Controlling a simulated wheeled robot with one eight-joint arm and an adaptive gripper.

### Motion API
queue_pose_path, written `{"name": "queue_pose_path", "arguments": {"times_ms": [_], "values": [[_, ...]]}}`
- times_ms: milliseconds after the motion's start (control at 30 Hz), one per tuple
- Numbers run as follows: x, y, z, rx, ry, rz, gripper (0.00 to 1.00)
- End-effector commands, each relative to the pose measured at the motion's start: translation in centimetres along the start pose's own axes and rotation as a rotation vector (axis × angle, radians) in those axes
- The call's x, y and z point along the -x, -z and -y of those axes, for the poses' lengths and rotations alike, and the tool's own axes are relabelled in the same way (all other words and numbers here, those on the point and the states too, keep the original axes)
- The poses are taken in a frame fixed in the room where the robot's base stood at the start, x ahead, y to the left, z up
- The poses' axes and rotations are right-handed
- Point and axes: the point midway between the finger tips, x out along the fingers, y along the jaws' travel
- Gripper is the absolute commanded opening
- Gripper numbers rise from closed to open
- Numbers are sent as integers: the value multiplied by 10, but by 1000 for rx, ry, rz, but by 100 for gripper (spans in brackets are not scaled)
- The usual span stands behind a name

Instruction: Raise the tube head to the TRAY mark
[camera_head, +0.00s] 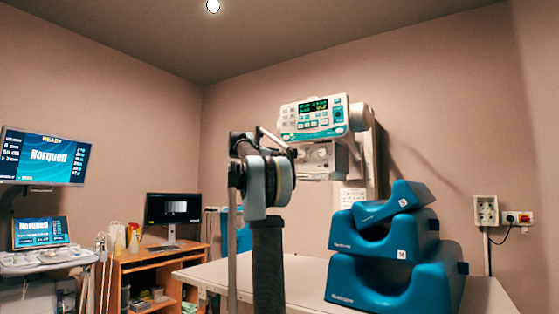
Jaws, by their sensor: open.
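The tube head (318,118) hangs above the table at the picture's middle. It has a control panel with a green-lit display and teal trim, and a pale collimator box (318,158) below. It is joined to an upright column (374,160) behind it. A white label (351,197) sits low on the column; its print is too small to read, and I cannot make out a TRAY mark. My gripper (257,139) shows partly at the top of my arm, left of the tube head. It is open, with its fingertips partly hidden. I cannot tell whether it touches the head.
The table (300,275) carries stacked blue foam supports (385,250) at the right. At the left are a wall monitor (45,156), a second screen (40,232) and a wooden desk (155,270) with a monitor (172,208). Wall sockets (486,211) are at right. Space above the supports looks clear.

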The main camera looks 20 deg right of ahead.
Motion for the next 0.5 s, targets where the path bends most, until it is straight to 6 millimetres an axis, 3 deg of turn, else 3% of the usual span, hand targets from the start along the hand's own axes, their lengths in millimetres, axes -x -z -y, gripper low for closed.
{"name": "queue_pose_path", "arguments": {"times_ms": [200,500], "values": [[-15,0,0,0,1,0,44],[-16,0,0,0,0,0,44]]}}
